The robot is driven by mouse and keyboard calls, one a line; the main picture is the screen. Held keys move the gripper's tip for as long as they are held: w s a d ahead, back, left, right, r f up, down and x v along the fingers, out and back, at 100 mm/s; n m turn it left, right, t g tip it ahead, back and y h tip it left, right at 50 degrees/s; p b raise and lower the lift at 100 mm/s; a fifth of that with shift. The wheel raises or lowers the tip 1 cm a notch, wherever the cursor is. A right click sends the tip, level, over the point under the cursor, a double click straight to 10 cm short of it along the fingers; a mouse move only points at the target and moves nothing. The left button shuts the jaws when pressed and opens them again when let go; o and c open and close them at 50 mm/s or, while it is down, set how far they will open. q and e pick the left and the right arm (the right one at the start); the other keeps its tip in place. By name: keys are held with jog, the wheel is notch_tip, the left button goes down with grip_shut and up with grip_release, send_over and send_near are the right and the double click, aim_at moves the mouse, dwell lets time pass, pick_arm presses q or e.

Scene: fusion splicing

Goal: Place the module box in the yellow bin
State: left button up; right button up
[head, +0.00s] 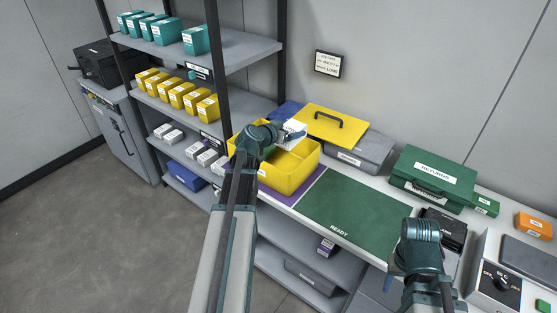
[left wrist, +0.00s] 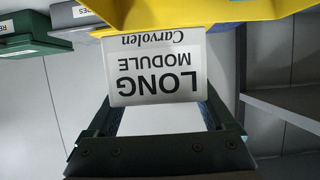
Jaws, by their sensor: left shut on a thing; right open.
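The module box (left wrist: 158,75) is white, with the words LONG MODULE upside down in the left wrist view. It also shows in the head view (head: 294,130), partly covered by my gripper. My left gripper (head: 286,134) is shut on it, with a finger on either side. The open yellow bin (head: 288,181) stands on the bench's left part. The box is held above the bin, near its back side, and the bin's yellow wall (left wrist: 190,14) shows close to the box. My right gripper (head: 422,232) is open at the bench's front right; its fingertips are hard to make out.
A yellow lid (head: 334,124) with a black handle lies on a grey case behind the bin. A shelf rack (head: 226,58) with several boxes stands at the left. The green READY mat (head: 352,204) is bare. A green RETURNS case (head: 432,176) stands to the right.

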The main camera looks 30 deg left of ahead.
pick_arm(q)
notch_tip(320, 180, down, 10)
jog(key=b, duration=0.9)
jog(key=shift+b, duration=0.35)
jog(key=shift+f+b, duration=0.55)
jog(key=o, duration=1.1)
jog(key=shift+o, duration=0.2)
jog(key=d+r+p+v, duration=0.1)
jog(key=p+v, duration=0.5)
jog(key=v, duration=0.6)
jog(key=shift+a, duration=0.45)
jog(key=shift+s+r, duration=0.1)
